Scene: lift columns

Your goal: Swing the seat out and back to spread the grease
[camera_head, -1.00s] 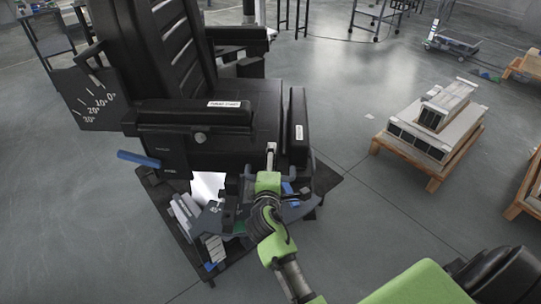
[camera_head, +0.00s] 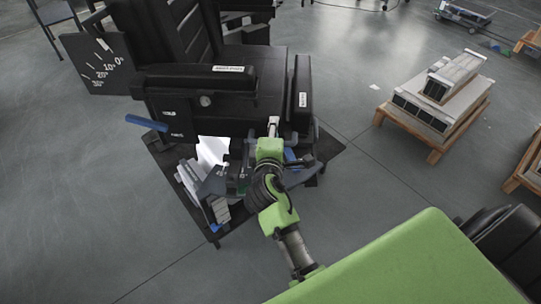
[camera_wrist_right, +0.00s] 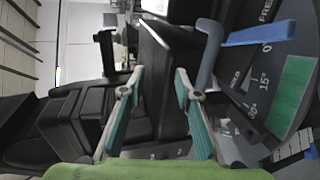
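The black seat (camera_head: 262,75), with a ribbed backrest and armrests, stands in the upper left of the head view. My right gripper (camera_head: 273,124) is at the seat's near side, beside the upright black pad. In the right wrist view my right gripper (camera_wrist_right: 159,72) has its two fingers apart, with dark seat parts behind the gap. Contact cannot be told. A grey dial plate (camera_wrist_right: 287,28) marked FREE, 0°, 15° and 30° has a green zone (camera_wrist_right: 292,84) and a blue lever (camera_wrist_right: 258,33). My left gripper is not in view.
A black base plate (camera_head: 215,236) lies under the seat. A blue handle (camera_head: 147,123) juts out at its left, below a degree scale (camera_head: 98,66). A wooden pallet (camera_head: 434,152) with grey boxes stands to the right. Open floor lies between pallet and seat.

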